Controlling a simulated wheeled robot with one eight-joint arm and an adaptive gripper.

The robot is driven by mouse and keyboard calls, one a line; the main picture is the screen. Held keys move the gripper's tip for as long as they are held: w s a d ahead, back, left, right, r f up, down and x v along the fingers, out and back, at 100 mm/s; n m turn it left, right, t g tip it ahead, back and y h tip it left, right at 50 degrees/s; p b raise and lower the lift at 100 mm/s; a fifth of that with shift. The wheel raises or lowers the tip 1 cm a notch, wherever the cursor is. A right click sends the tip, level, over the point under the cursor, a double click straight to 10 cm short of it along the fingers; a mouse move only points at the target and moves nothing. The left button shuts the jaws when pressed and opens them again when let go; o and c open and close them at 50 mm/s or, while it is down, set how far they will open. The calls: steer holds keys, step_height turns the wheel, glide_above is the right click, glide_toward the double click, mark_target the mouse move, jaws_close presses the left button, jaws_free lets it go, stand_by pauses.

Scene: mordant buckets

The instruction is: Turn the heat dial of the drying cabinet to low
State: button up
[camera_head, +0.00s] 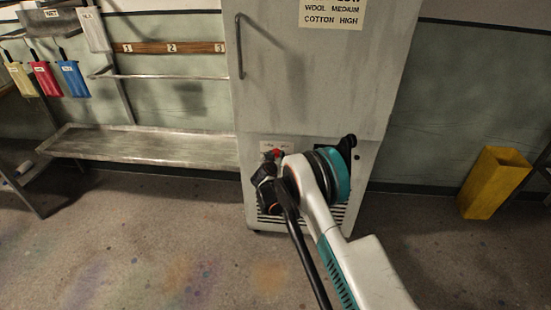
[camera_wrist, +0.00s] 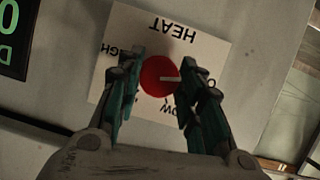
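The drying cabinet (camera_head: 310,70) is a tall pale grey cabinet. Its heat dial (camera_wrist: 158,77) is a round red knob on a white label plate (camera_wrist: 205,45), which appears upside down in the wrist view. The dial also shows as a red spot in the head view (camera_head: 276,152). A white pointer mark on it points right in the wrist view, towards a partly covered word. "LOW" is below right, partly covered; "HIGH" is at left. My gripper (camera_wrist: 162,58) has one finger on each side of the dial, very close; I cannot tell whether they touch it.
A green-lit display (camera_wrist: 12,35) is beside the plate. The cabinet has a long vertical handle (camera_head: 239,48) on its door. A metal bench (camera_head: 140,145) stands left, and a yellow bin (camera_head: 492,183) stands right. The floor beside the cabinet is mostly clear.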

steer(key=shift+d, duration=0.1)
stand_by(0.3)
steer(key=m+y, duration=0.2)
steer(key=m, duration=0.1)
steer(key=m+y, duration=0.2)
steer(key=m, duration=0.1)
steer(key=m+t+y, duration=0.1)
steer(key=m+y, duration=0.1)
steer(key=m, duration=0.1)
steer(key=shift+d+f, duration=0.15)
steer(key=shift+d, duration=0.1)
stand_by(0.4)
steer(key=shift+m, duration=0.4)
steer(key=o, duration=1.1)
steer(key=shift+c, duration=0.2)
